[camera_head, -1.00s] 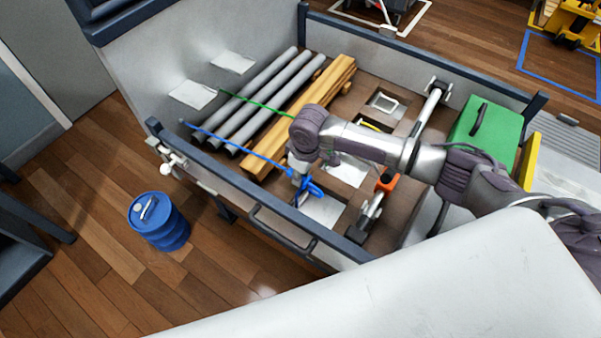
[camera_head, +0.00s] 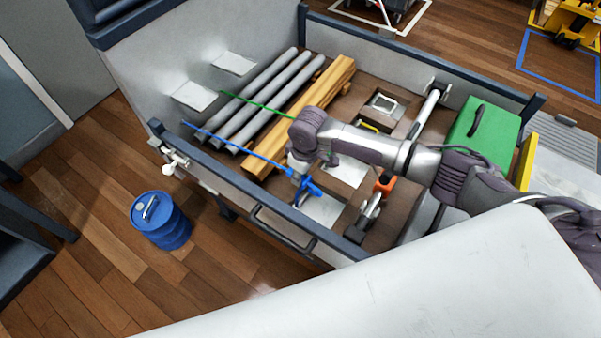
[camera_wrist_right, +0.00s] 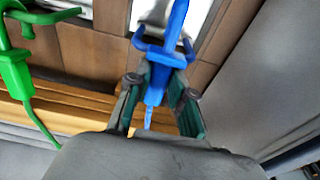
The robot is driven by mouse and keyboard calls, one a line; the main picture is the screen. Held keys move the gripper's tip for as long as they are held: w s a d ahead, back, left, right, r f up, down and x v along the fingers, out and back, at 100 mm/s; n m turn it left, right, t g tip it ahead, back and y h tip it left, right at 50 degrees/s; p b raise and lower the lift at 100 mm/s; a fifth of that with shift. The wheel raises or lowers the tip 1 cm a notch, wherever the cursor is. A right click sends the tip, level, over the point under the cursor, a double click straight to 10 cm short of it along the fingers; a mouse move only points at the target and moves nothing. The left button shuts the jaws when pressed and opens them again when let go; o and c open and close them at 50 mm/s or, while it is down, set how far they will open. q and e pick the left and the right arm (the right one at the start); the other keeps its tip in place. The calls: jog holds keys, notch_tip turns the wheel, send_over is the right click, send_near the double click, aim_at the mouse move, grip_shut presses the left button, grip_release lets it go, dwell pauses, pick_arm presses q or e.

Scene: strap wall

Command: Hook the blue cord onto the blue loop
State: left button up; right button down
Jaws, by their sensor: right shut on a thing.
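The blue cord (camera_head: 235,146) stretches from the left side of the tray bed to my right gripper (camera_head: 302,178). At its end is a blue plastic hook (camera_head: 308,190), which also shows in the right wrist view (camera_wrist_right: 172,50). In that view my right gripper (camera_wrist_right: 158,90) is shut on the hook's stem, with a finger on each side. The hook points away from the gripper, above the bed. I cannot make out a separate blue loop in either view. My left gripper is not in view.
A green cord (camera_head: 250,102) crosses grey pipes (camera_head: 262,95) and timber beams (camera_head: 330,85); its green hook (camera_wrist_right: 14,75) is left of my gripper in the wrist view. The bed's dark near rail (camera_head: 225,178) runs close by. A green case (camera_head: 482,125) stands right.

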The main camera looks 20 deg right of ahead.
jog(key=shift+f, duration=0.1)
jog(key=shift+w+a+b, duration=0.35)
jog(key=shift+w+a, duration=0.35)
jog(key=shift+w, duration=0.2)
dwell(0.4)
jog(key=shift+w+a, duration=0.55)
jog(key=shift+w, duration=0.15)
jog(key=c, duration=0.9)
grip_release()
jog(key=shift+c, duration=0.2)
jog(key=shift+r, duration=0.2)
notch_tip(320, 180, up, 12)
jog(key=s, duration=0.1)
jog(key=shift+d+f, duration=0.15)
jog(key=shift+d, duration=0.25)
